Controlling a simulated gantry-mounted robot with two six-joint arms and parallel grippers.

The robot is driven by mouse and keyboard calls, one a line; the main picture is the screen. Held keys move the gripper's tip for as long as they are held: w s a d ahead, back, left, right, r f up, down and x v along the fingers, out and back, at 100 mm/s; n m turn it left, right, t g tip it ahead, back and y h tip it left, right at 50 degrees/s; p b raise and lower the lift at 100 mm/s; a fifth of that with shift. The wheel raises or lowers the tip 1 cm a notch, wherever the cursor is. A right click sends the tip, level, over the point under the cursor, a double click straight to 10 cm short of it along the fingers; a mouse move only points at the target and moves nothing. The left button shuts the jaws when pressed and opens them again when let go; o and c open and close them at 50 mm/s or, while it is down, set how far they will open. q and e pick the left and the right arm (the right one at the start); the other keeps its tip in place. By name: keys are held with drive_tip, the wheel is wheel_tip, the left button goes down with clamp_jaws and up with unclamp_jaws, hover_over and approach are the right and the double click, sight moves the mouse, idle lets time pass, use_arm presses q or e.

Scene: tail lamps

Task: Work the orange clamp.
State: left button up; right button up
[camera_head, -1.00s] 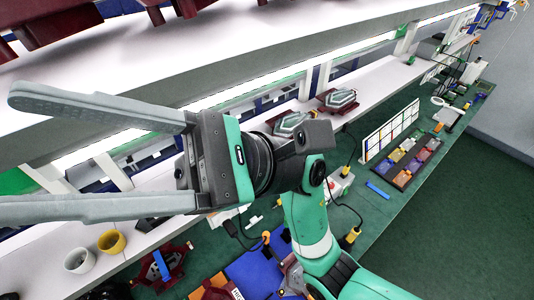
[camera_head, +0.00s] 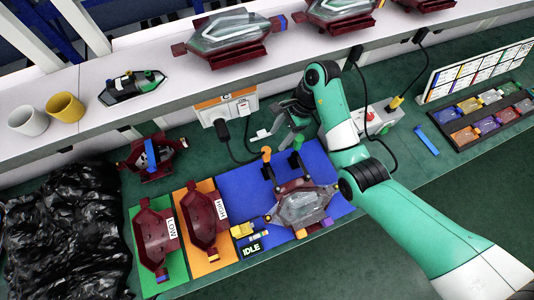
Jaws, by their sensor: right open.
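The orange clamp (camera_head: 266,154) has an orange tip on a dark lever and stands at the back edge of the blue mat (camera_head: 238,190). A green-tipped clamp (camera_head: 296,158) stands to its right. A tail lamp (camera_head: 303,207) with a clear lens and dark red housing sits on the blue mat in front of the clamps. My right gripper (camera_head: 273,137) is open, just behind and above the clamps. It looks empty, and whether it touches a clamp cannot be told. My left gripper is not in view.
Dark red housings lie on green (camera_head: 151,239) and orange (camera_head: 207,219) mats marked LOW and HIGH. Another housing (camera_head: 153,157) lies behind. A black bag (camera_head: 68,235) is at left. A socket box (camera_head: 226,107) and red-button box (camera_head: 376,118) stand near my gripper.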

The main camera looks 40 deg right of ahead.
sight(266, 155)
drive_tip(key=b+x, duration=0.3)
drive_tip(key=x, duration=0.8)
drive_tip(key=shift+w+a+f, duration=0.1)
drive_tip(key=shift+a+f, duration=0.05)
drive_tip(key=shift+a, duration=0.05)
drive_tip(key=shift+c, duration=0.3)
clamp_jaws()
idle(0.7)
